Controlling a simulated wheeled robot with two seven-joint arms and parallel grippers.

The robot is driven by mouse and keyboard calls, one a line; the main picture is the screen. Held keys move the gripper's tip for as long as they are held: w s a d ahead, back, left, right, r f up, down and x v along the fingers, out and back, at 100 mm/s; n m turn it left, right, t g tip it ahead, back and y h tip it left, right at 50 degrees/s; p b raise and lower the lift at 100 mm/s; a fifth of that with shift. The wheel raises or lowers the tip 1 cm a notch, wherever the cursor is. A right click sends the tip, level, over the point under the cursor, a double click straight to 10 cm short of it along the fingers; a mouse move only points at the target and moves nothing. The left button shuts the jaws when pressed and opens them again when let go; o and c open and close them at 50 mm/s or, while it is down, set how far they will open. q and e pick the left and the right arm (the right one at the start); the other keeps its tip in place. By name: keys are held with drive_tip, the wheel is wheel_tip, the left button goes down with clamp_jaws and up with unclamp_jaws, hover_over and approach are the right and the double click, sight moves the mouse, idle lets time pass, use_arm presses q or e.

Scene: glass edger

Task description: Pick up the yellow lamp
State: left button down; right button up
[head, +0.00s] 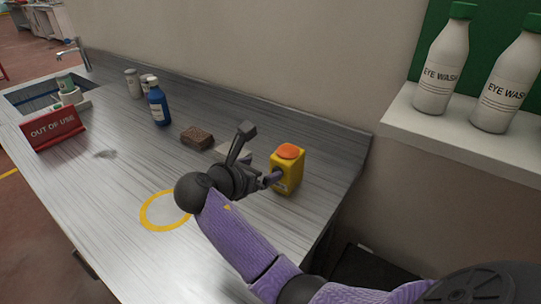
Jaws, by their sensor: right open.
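The yellow lamp (289,174) is a small yellow box with an orange round top. It stands upright on the metal counter near its right end. My right gripper (262,156) reaches in from the lower right and is open. The lamp's lower left edge is partly hidden by the gripper. My left gripper is not in view.
A brown sponge-like block (197,138), a blue bottle (158,106) and pale cans (133,84) stand along the back. A red "OUT OF USE" sign (53,129) stands by the sink (25,97). A yellow ring (150,221) marks the front counter. Eye wash bottles (441,75) stand on a shelf.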

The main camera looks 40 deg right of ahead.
sight(279, 164)
drive_tip(key=x, duration=0.1)
drive_tip(key=b+x, duration=0.1)
drive_tip(key=x, duration=0.1)
drive_tip(key=b+x, duration=0.1)
drive_tip(key=shift+s+d+f, duration=0.25)
drive_tip(key=shift+d, duration=0.1)
drive_tip(key=b+x, duration=0.3)
drive_tip(key=x, duration=0.1)
drive_tip(key=shift+d, duration=0.2)
drive_tip(key=shift+w+d, duration=0.1)
drive_tip(key=shift+d, duration=0.2)
drive_tip(key=shift+r, duration=0.1)
drive_tip(key=shift+c, duration=0.4)
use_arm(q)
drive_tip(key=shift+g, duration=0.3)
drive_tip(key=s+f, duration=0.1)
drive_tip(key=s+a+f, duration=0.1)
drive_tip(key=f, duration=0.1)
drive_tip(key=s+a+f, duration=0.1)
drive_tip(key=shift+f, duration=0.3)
use_arm(e)
drive_tip(key=shift+a, duration=0.1)
drive_tip(key=c, duration=1.2)
